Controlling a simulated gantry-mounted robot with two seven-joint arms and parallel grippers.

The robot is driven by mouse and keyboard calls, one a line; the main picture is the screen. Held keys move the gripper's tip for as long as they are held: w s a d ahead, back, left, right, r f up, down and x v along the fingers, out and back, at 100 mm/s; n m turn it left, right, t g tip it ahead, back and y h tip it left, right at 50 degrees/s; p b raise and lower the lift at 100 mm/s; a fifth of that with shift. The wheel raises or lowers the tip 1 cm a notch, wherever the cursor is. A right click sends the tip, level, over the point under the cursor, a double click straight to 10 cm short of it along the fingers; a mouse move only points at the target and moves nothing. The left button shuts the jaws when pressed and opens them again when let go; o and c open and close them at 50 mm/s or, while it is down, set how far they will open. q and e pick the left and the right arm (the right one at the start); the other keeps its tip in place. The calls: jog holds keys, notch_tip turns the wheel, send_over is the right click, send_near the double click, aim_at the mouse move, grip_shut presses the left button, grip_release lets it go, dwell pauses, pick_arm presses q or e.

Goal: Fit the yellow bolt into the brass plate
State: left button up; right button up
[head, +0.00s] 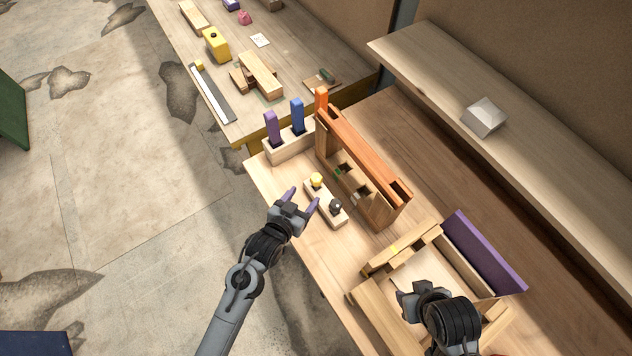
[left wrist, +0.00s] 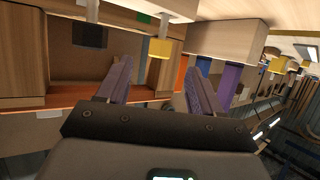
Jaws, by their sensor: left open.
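The yellow bolt (head: 317,180) stands upright in a small wooden block (head: 323,195), beside a dark bolt (head: 335,206). In the left wrist view, which looks upside down, the yellow bolt (left wrist: 160,46) shows beyond my fingers and the dark bolt (left wrist: 76,47) to its left. My left gripper (head: 302,199), with purple fingertips, is open and empty at the near left side of the block, apart from the yellow bolt. My right gripper (head: 406,297) is over the wooden frame at lower right; its fingertips are not clear. I cannot pick out the brass plate with certainty.
An upright wooden frame with an orange-brown top (head: 365,150) stands just behind the bolt block. A holder (head: 290,147) with purple and blue pieces is at its left. The wooden frame (head: 405,250) at lower right has a purple panel (head: 482,255). A raised shelf (head: 540,130) runs behind.

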aim_at(313, 183)
pick_arm(q)
jog(key=x, duration=0.3)
jog(key=shift+w+d, duration=0.15)
jog(key=shift+w, duration=0.2)
jog(key=shift+x, duration=2.95)
jog(key=shift+f, duration=0.1)
pick_arm(e)
jog(key=shift+w, duration=0.45)
pick_arm(q)
jog(key=c, duration=1.2)
